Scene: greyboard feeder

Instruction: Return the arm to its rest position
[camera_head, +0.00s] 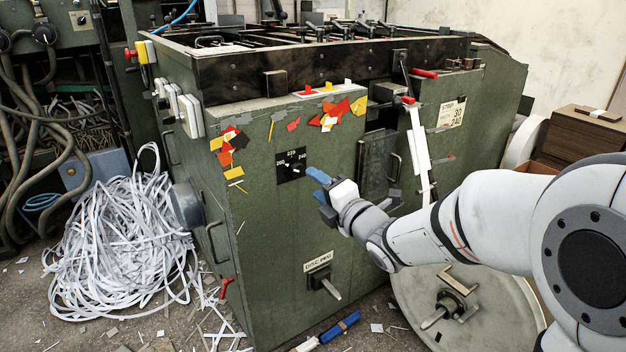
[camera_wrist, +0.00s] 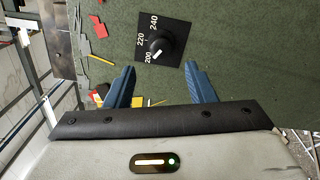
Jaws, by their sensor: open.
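My arm (camera_head: 490,205) reaches in from the right in the head view. My gripper (camera_head: 322,182) is in front of the green machine's front panel (camera_head: 270,225), just right of the black dial plate (camera_head: 291,166). In the wrist view my gripper (camera_wrist: 160,84) shows two blue fingers standing well apart, with nothing between them. Beyond the fingertips is the dial's black knob (camera_wrist: 164,44), clear of both fingers. Its white mark points toward the 200 end of the scale, with 220 and 240 further round.
A heap of white paper strips (camera_head: 125,240) lies on the floor at left. A large round disc (camera_head: 420,305) stands below my arm. A lever with a red handle (camera_head: 409,100) and a brown box (camera_head: 585,135) are at right. A red-handled part (camera_head: 226,287) sits low on the machine.

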